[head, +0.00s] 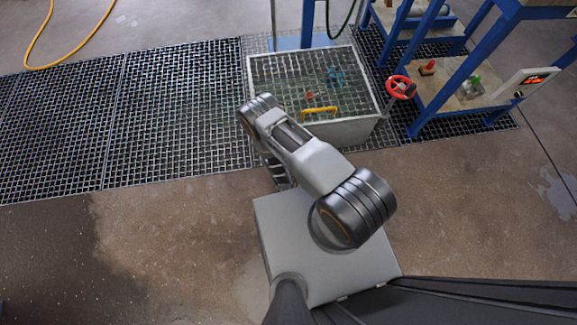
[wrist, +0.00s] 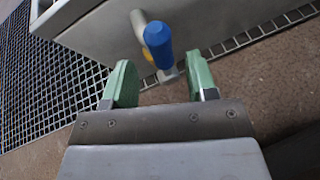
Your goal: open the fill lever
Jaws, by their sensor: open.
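A blue-gripped lever (wrist: 160,45) shows in the wrist view, standing out from the side of a grey tank (wrist: 95,25) beside a pale bent pipe. It looks like the fill lever, but I see no label on it. My gripper (wrist: 162,78) is open, with its two green-padded fingers apart and nothing held between them. The lever appears just beyond the fingertips, roughly centred in the gap; I see no contact. In the head view my arm hides the lever, and the gripper is mostly hidden beneath the arm near the tank's front left.
In the head view the tank (head: 358,131) has a mesh cover and a yellow handle (head: 320,112). A red handwheel (head: 400,87) is at its right. A blue-framed bench (head: 470,85) stands farther right. Floor grating (head: 130,110) lies left; a yellow hose (head: 75,58) lies behind.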

